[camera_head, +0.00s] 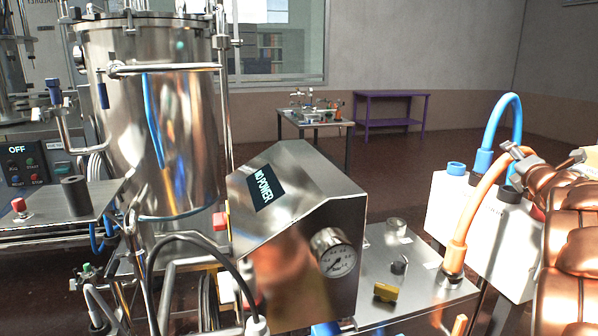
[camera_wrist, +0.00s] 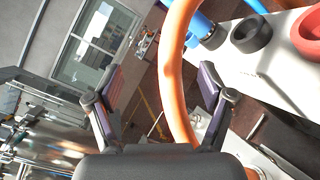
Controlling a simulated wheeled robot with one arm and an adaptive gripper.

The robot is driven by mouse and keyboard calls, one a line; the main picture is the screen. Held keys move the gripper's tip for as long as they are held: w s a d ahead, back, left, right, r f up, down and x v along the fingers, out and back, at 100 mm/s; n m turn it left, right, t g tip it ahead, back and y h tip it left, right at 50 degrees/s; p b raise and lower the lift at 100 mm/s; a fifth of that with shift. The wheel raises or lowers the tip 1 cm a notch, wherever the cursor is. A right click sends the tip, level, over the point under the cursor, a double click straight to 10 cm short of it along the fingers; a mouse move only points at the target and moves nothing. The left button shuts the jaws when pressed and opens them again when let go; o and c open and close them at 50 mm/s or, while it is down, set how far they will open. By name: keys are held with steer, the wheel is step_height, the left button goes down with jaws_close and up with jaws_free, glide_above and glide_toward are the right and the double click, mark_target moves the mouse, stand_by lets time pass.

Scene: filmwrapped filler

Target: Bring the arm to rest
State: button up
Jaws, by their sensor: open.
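My copper-coloured arm (camera_head: 572,230) enters at the right of the head view. My gripper (camera_head: 520,158) is at its far end, beside the upper part of an orange hose (camera_head: 468,222). In the wrist view, my gripper (camera_wrist: 162,88) has its two dark fingers spread wide. The orange hose (camera_wrist: 172,80) runs through the gap between them in the picture; no finger visibly presses on it. I cannot tell its depth relative to the fingertips. The hose's lower end meets a dark fitting on the steel table.
A white box (camera_head: 455,215) with coloured ports and a blue hose (camera_head: 497,125) stands close by my arm. A steel cabinet (camera_head: 330,225) marked "NO POWER" with a gauge is centred. A tall steel tank (camera_head: 190,140) is left. Floor (camera_head: 400,165) behind is clear before a purple table (camera_head: 392,97).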

steer(key=s+a+f+m+g+y+p, duration=0.1)
steer(key=s+a+m+g+p, duration=0.5)
steer(key=s+a, duration=0.7)
steer(key=s+a+f+m+g+y+p, duration=0.2)
steer(key=s+a+m+g+p, duration=0.4)
steer(key=s+a, duration=0.6)
steer(key=s+a+f+m+g+y+p, duration=0.2)
steer(key=s+a+f+m+g+p, duration=0.2)
steer(key=s, duration=1.8)
steer(key=a+m+g+p, duration=0.3)
steer(key=a+m, duration=0.3)
steer(key=a, duration=0.3)
steer(key=shift+s+a+p, duration=0.3)
steer(key=shift+a+p, duration=0.05)
steer(key=shift+p, duration=0.05)
